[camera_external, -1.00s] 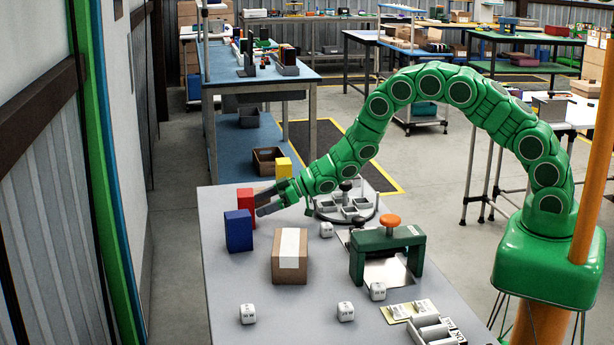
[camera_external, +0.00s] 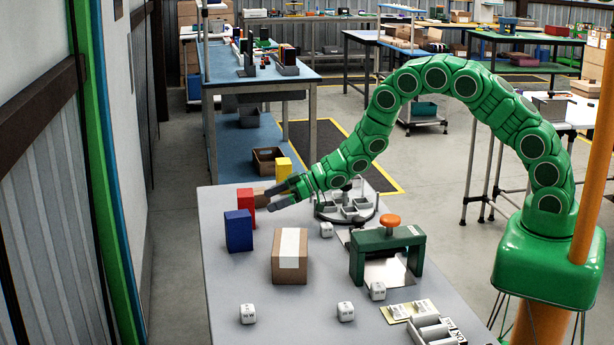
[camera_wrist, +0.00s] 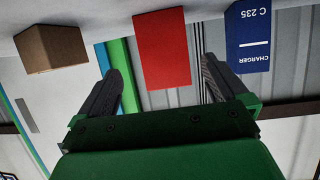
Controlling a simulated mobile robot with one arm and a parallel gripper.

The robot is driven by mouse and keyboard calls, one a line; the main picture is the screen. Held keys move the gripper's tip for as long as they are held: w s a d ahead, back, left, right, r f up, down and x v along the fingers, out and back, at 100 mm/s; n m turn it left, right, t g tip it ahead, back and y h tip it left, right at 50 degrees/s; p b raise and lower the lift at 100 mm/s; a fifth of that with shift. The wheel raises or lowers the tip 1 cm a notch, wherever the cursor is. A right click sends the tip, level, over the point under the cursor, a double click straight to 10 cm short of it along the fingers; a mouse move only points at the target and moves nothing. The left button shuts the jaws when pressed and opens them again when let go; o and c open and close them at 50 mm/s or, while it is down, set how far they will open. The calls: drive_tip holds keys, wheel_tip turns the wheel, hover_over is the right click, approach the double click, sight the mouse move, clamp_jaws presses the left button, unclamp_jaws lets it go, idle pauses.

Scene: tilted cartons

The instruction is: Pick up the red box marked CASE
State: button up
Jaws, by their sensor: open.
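The red box (camera_external: 246,200) stands upright near the far left edge of the grey table. In the wrist view the red box (camera_wrist: 162,48) shows a plain red face between my two fingers; no CASE marking is readable. My gripper (camera_external: 269,199) is open, just right of the red box in the external view, and its fingers point toward it. In the wrist view my gripper (camera_wrist: 162,66) has its fingers spread on either side of the red box, with a gap to each. I cannot tell how far away the box is.
A blue box (camera_external: 238,231) marked CHARGER C 235 stands in front of the red one. A small brown box (camera_external: 262,198) and a yellow box (camera_external: 283,168) stand behind. A taped carton (camera_external: 289,256), green stand (camera_external: 386,255) and several white cubes occupy the nearer table.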

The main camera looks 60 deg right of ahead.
sight(240, 204)
idle(0.3)
drive_tip(key=shift+w+a+f, duration=0.2)
drive_tip(key=shift+w+a, duration=3.15)
drive_tip(key=shift+w, duration=0.1)
drive_tip(key=shift+w+a+f, duration=0.2)
drive_tip(key=shift+w+a, duration=0.15)
drive_tip(key=shift+w, duration=0.05)
drive_tip(key=c, duration=1.2)
drive_tip(key=shift+o, duration=0.2)
